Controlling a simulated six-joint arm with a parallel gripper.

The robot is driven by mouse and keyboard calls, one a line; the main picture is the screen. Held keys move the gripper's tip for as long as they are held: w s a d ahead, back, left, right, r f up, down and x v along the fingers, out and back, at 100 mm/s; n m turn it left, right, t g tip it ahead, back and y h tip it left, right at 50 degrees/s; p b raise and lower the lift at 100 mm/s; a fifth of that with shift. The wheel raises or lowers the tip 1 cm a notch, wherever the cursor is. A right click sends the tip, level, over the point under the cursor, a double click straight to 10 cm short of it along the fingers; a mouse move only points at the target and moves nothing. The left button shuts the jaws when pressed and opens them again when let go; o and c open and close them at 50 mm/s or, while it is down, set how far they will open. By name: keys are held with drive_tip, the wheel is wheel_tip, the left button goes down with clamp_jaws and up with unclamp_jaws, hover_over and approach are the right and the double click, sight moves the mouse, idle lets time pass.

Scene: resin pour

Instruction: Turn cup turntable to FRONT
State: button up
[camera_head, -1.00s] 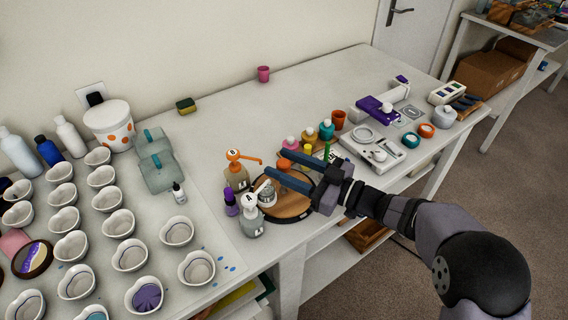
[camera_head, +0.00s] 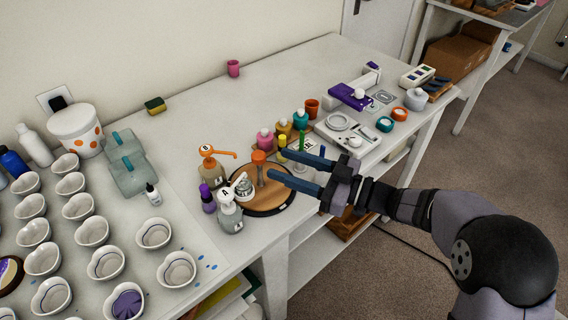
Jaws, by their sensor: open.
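The cup turntable (camera_head: 283,201) is a round wooden disc with a dark rim near the front edge of the table. An upright post with an orange knob (camera_head: 258,157) stands on it. A small pale metallic item (camera_head: 244,187) sits at its left side, partly behind pump bottle A. My gripper (camera_head: 278,161) is open and empty, its two blue fingers pointing left over the right part of the turntable. The fingertips are close to the orange knob; I cannot tell whether they touch it. The fingers hide part of the disc.
Pump bottle A (camera_head: 229,214), pump bottle B (camera_head: 211,171) and a purple-capped bottle (camera_head: 207,199) crowd the turntable's left side. Colored bottles (camera_head: 265,139) stand behind it. Heart-shaped cups (camera_head: 154,234) fill the left. The back middle of the table (camera_head: 200,110) is clear.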

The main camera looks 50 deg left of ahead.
sight(264, 160)
drive_tip(key=t, duration=0.1)
drive_tip(key=s+m+t+y, duration=0.1)
drive_tip(key=s+m+t, duration=0.1)
drive_tip(key=shift+a+r+t, duration=0.2)
drive_tip(key=shift+a+t, duration=0.05)
drive_tip(key=shift+t, duration=0.05)
drive_tip(key=shift+s+d+f+m+t+y, duration=0.2)
drive_tip(key=shift+d+f+m+t+y, duration=0.15)
drive_tip(key=shift+m+t, duration=0.55)
drive_tip(key=shift+s+a+f+p, duration=0.15)
drive_tip(key=shift+a+p, duration=0.45)
drive_tip(key=shift+a, duration=1.25)
drive_tip(key=shift+s+a+r+p, duration=0.15)
drive_tip(key=shift+a+p, duration=0.4)
drive_tip(key=shift+a, duration=1.25)
drive_tip(key=shift+f, duration=0.1)
clamp_jaws()
